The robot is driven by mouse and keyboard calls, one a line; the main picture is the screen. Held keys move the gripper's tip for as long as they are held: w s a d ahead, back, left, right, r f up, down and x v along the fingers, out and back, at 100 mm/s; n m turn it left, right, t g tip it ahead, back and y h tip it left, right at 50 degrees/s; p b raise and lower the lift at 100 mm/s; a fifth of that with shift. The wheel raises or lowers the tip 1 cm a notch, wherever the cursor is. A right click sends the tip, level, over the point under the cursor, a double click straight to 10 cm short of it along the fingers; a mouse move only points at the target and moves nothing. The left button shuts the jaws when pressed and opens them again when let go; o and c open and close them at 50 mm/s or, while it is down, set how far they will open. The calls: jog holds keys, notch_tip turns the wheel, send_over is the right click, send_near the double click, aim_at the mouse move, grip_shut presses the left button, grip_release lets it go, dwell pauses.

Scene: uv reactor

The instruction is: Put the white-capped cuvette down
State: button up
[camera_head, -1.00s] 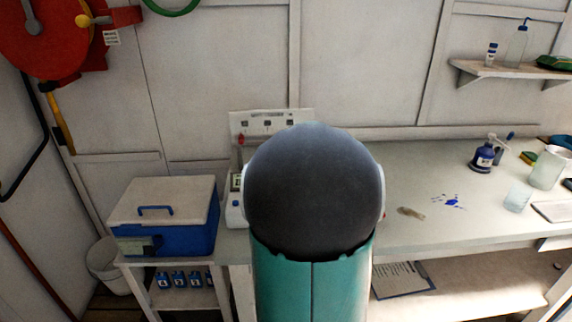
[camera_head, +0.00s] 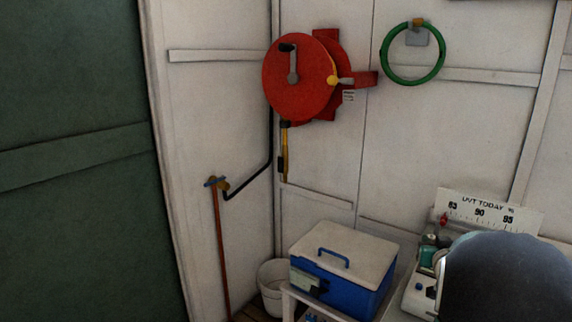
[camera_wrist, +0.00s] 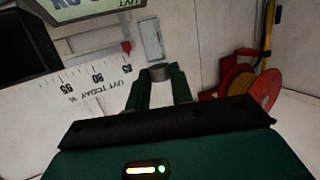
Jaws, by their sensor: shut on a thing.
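My gripper (camera_wrist: 160,80) shows in the wrist view with two green fingers, shut on a small grey-white cylindrical end that looks like the cap of the cuvette. A pale, clear rectangular piece (camera_wrist: 152,40) shows just beyond the fingertips and looks like the cuvette's body. In the head view my dark rounded arm part hides the gripper and cuvette. A white instrument (camera_head: 420,290) stands partly hidden beside my arm. A lit screen marked UVT (camera_wrist: 95,8) shows at the top of the wrist view, upside down.
A UVT TODAY scale board (camera_head: 488,213) stands at the wall behind the instrument. A blue cooler with a white lid (camera_head: 340,268) is to its left, and a white bucket (camera_head: 273,285) beyond. A red hose reel (camera_head: 298,78) and green hose ring (camera_head: 388,62) hang on the wall.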

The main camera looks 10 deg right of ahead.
jog(key=w+a+f+n+y, duration=0.2)
jog(key=w+a+f, duration=0.55)
jog(key=a, duration=0.35)
jog(key=a+f+n+t+y, duration=0.1)
jog(key=a+f+y, duration=0.1)
jog(key=a+f, duration=0.55)
jog(key=a+f+n+y, duration=0.1)
jog(key=a+f, duration=0.3)
jog(key=a, duration=0.6)
jog(key=a+f+n+t+y, duration=0.1)
jog(key=a+f+y, duration=0.1)
jog(key=a+f, duration=0.55)
jog(key=d+r+m+g+h, duration=0.1)
jog(key=d+r+m+h, duration=0.1)
jog(key=d+r, duration=0.85)
jog(key=d+r+m+h, duration=0.1)
jog(key=d+r+h, duration=0.2)
jog(key=d+r, duration=0.8)
jog(key=s+d+r+m+g+h, duration=0.1)
jog(key=s+d+r, duration=0.3)
jog(key=s+d, duration=0.2)
jog(key=s+d+r+m+g+h, duration=0.1)
jog(key=s+d+r, duration=0.4)
jog(key=d, duration=0.5)
jog(key=s+d+r+m+h, duration=0.2)
jog(key=s+d+r+h, duration=0.1)
jog(key=s+d, duration=0.5)
jog(key=shift+d+r+m+g, duration=0.2)
jog(key=shift+r+m+g, duration=0.15)
jog(key=shift+r, duration=0.55)
